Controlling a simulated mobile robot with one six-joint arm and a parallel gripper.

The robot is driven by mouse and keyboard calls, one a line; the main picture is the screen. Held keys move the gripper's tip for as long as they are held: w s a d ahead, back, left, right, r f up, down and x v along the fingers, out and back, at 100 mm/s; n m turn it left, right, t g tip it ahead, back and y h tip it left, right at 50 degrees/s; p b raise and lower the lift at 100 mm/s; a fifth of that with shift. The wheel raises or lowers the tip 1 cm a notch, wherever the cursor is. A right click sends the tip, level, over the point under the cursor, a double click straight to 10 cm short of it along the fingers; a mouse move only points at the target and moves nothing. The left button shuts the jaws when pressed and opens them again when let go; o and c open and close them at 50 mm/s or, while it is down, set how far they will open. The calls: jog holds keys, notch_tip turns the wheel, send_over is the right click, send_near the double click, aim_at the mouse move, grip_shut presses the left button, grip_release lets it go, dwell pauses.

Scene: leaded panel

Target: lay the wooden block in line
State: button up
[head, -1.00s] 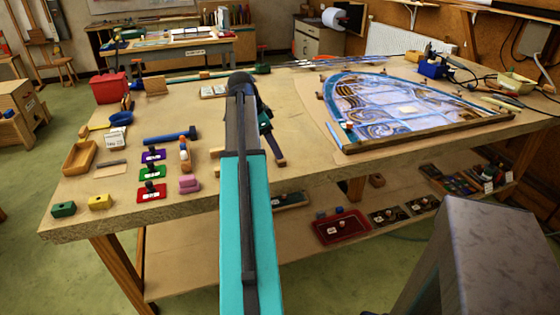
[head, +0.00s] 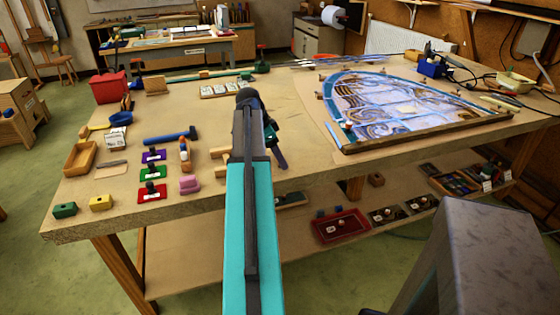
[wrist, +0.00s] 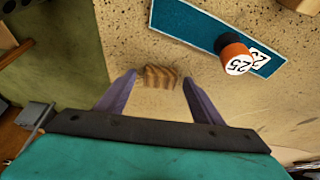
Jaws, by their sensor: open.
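A small striped wooden block (wrist: 160,77) lies on the tabletop in the wrist view. My gripper (wrist: 160,85) is open, with one purple-grey finger on either side of the block; the block sits between the fingertips, and I see a gap on both sides. In the head view my gripper (head: 281,160) is low over the front part of the workbench, partly behind my arm. I cannot make out this block there; my arm seems to hide it.
A teal plate (wrist: 195,30) with an orange knob (wrist: 236,58) marked 25 lies right of the block. The bench edge is at the left. In the head view, the leaded panel (head: 400,105) lies right, colored knobbed plates (head: 152,172) and a blue hammer (head: 170,136) left.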

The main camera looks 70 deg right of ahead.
dwell(0.3)
jog(key=c, duration=1.2)
jog(key=shift+r, duration=0.15)
jog(key=shift+r+b, duration=0.45)
jog(key=shift+r, duration=1.15)
jog(key=s+a+r+b, duration=0.1)
jog(key=a+b, duration=0.1)
jog(key=a, duration=1.4)
jog(key=shift+r, duration=0.3)
